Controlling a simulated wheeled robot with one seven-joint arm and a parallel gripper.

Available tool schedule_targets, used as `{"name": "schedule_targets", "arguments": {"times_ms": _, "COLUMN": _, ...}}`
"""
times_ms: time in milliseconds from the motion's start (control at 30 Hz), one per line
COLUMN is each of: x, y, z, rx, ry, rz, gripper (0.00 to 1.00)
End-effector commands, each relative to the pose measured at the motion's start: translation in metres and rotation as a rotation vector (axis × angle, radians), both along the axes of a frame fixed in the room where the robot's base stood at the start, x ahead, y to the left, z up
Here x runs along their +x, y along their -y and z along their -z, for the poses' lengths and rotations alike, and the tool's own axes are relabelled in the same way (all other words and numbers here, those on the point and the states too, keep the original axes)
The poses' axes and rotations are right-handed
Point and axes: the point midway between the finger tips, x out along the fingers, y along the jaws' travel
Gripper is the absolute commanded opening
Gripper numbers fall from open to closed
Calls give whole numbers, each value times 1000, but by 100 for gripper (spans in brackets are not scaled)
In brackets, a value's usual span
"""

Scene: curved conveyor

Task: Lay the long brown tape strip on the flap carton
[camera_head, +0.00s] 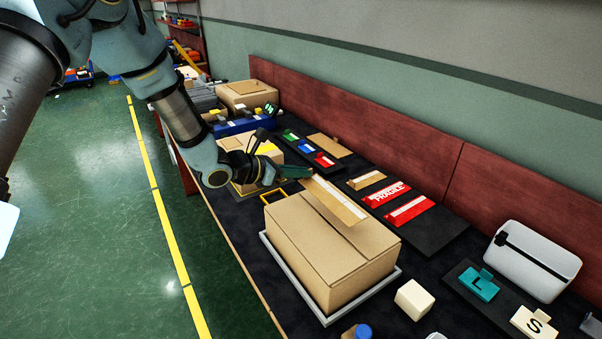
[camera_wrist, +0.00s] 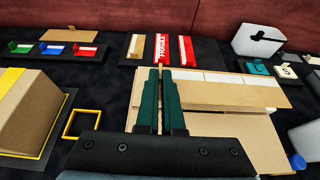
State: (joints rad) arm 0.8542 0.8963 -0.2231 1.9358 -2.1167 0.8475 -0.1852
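The flap carton (camera_head: 318,252) is a large tan box on a grey-rimmed tray, right of centre in the head view; part of its top also shows in the wrist view (camera_wrist: 225,127). My gripper (camera_head: 292,171) is at the far left side of the carton. In the wrist view its green fingers (camera_wrist: 160,73) are close together at one end of the long brown tape strip (camera_wrist: 235,94), apparently shut on it; the grasped part is hidden. The strip, with a whitish band, extends over the carton's top (camera_head: 335,200). I cannot tell whether it touches the carton.
A dark board behind the carton holds a short brown strip (camera_head: 367,180) and red labels (camera_head: 386,194), one marked FRAGILE. A yellow frame (camera_head: 286,194) lies left of the carton. A white block (camera_head: 414,299) stands in front right. Another carton (camera_wrist: 28,117) stands left.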

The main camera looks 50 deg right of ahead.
Motion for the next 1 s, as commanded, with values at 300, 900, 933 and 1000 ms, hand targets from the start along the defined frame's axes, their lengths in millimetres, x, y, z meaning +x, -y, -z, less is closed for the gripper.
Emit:
{"name": "schedule_targets", "arguments": {"times_ms": 300, "x": 0, "y": -1, "z": 18, "rx": 0, "ry": 0, "rz": 0, "gripper": 0}}
{"name": "schedule_targets", "arguments": {"times_ms": 900, "x": 0, "y": -1, "z": 52, "rx": -1, "ry": -1, "rz": 0, "gripper": 0}}
{"name": "schedule_targets", "arguments": {"times_ms": 933, "x": 0, "y": -1, "z": 54, "rx": -1, "ry": -1, "rz": 0, "gripper": 0}}
{"name": "schedule_targets", "arguments": {"times_ms": 1000, "x": 0, "y": -1, "z": 57, "rx": 0, "ry": -1, "rz": 0, "gripper": 0}}
